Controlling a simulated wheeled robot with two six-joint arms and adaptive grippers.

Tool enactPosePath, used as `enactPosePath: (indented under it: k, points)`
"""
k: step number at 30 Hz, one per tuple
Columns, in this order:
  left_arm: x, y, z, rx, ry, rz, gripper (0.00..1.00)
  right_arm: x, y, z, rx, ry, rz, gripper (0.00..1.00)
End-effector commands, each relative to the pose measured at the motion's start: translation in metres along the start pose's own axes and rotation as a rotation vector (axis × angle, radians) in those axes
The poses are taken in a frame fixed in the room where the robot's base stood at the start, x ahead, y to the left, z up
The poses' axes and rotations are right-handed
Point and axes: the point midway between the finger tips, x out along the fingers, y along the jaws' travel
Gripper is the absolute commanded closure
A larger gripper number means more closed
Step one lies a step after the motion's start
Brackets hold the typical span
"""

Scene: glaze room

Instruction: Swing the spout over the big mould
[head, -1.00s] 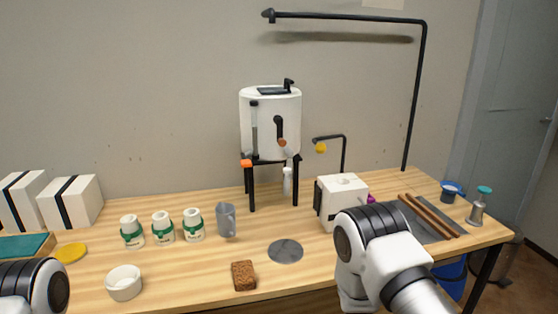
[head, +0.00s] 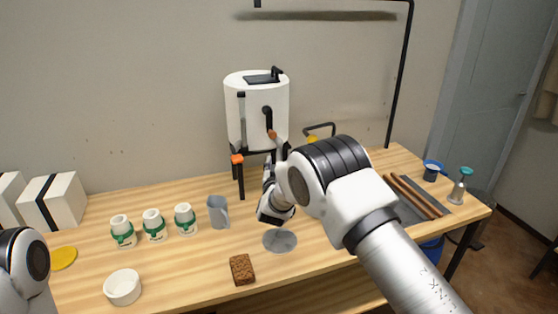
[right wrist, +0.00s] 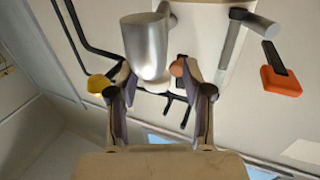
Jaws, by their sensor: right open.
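A white tank (head: 257,110) on a black stand has a dark lever with a brown knob (head: 272,135) on its front. In the right wrist view a silver spout (right wrist: 147,48) lies just ahead of my right gripper (right wrist: 157,82). Its fingers are open, with no grip on the spout; the brown knob (right wrist: 178,68) shows near one fingertip. In the head view my right gripper (head: 276,164) is just below the tank front, partly hidden by its wrist. White blocks with black bands (head: 58,202) stand far left; I cannot tell which is the big mould. My left gripper is out of view.
A grey jug (head: 218,212), several white jars (head: 155,225), a white bowl (head: 122,287), a brown sponge (head: 242,269) and a grey disc (head: 280,241) are on the table. My right arm covers the white holed block.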

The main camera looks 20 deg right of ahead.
Motion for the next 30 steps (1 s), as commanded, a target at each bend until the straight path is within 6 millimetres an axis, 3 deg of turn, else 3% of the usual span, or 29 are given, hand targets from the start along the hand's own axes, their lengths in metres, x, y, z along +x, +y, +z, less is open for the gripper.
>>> enactPosePath:
  k: [7,8,12,23,30]
  points:
    - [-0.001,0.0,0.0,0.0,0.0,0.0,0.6,0.003,0.0,0.001,-0.002,-0.001,-0.001,0.5]
    - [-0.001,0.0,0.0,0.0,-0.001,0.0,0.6,0.003,0.0,0.001,-0.002,-0.001,-0.001,0.54]
    - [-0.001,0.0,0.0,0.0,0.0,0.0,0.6,0.003,0.0,0.001,-0.002,-0.001,-0.001,1.0]
    - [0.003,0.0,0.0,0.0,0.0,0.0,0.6,0.003,0.004,0.002,-0.002,-0.002,-0.015,1.0]
    - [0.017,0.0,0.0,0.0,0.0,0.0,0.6,0.005,0.019,0.004,-0.001,-0.002,-0.103,1.0]
